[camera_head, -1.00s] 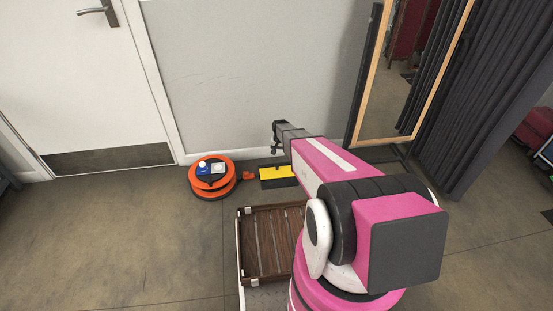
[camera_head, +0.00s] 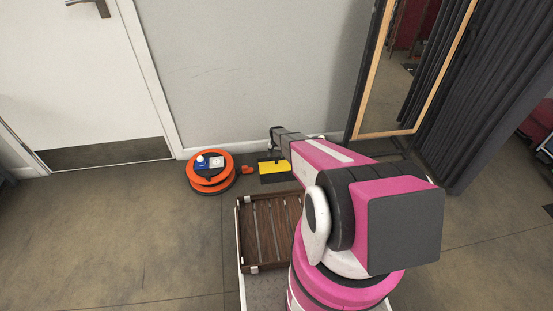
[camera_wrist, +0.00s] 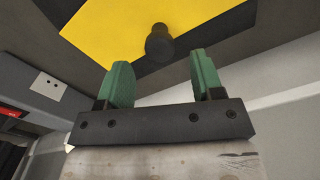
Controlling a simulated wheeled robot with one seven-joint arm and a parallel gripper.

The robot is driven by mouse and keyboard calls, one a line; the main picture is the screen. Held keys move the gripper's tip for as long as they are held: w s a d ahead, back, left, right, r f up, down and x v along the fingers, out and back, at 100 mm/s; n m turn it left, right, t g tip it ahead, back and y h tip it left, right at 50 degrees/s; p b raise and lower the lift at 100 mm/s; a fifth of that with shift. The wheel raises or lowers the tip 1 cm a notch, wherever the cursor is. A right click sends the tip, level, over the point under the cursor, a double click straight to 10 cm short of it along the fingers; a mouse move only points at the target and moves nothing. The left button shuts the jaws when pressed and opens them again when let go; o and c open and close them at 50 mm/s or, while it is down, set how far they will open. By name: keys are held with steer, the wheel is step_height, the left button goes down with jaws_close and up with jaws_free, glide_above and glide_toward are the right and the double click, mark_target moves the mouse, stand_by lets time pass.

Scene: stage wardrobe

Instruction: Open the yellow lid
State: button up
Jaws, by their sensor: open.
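In the head view my gripper (camera_head: 274,141) is small and dark above the lid.
A wooden slatted crate (camera_head: 262,232) is in front. A framed mirror (camera_head: 397,90) stands at the right by dark curtains (camera_head: 470,95). Open floor (camera_head: 110,230) lies at the left.

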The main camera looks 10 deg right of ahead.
mark_target(276, 158)
steer(key=shift+f, duration=1.75)
